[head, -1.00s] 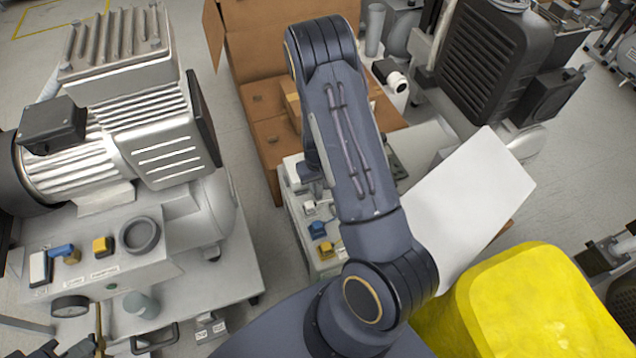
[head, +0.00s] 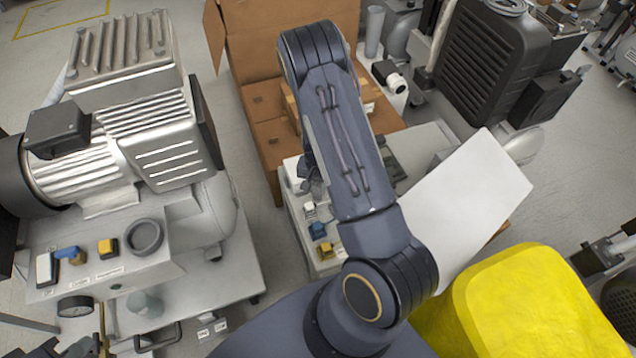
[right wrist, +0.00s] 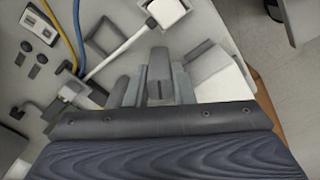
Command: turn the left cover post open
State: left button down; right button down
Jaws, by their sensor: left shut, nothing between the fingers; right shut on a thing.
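My right arm crosses the middle of the head view, and its forearm hides the right gripper there. In the right wrist view the right gripper (right wrist: 158,91) is shut on a small grey post (right wrist: 159,68), with a finger on either side of it. Whether this is the left cover post I cannot tell for sure. The post stands at the machine with a pale top (right wrist: 205,72), and its lower part is hidden. In the head view this machine (head: 325,262) shows beside my forearm, with blue and yellow switches. I do not make out my left gripper.
A large compressor (head: 160,150) on a grey base stands at the left. An open cardboard box (head: 262,120) is behind my arm. A white panel (head: 470,205) and a yellow object (head: 530,305) are at the right. In the wrist view a white rod (right wrist: 118,60) and cables run close by.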

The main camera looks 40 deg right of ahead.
jog(key=shift+m+p, duration=0.45)
jog(key=shift+m, duration=1.45)
jog(key=c, duration=1.2)
grip_release()
jog(key=shift+c, duration=0.2)
notch_tip(320, 180, up, 8)
jog(key=p, duration=0.6)
jog(key=shift+f, duration=0.1)
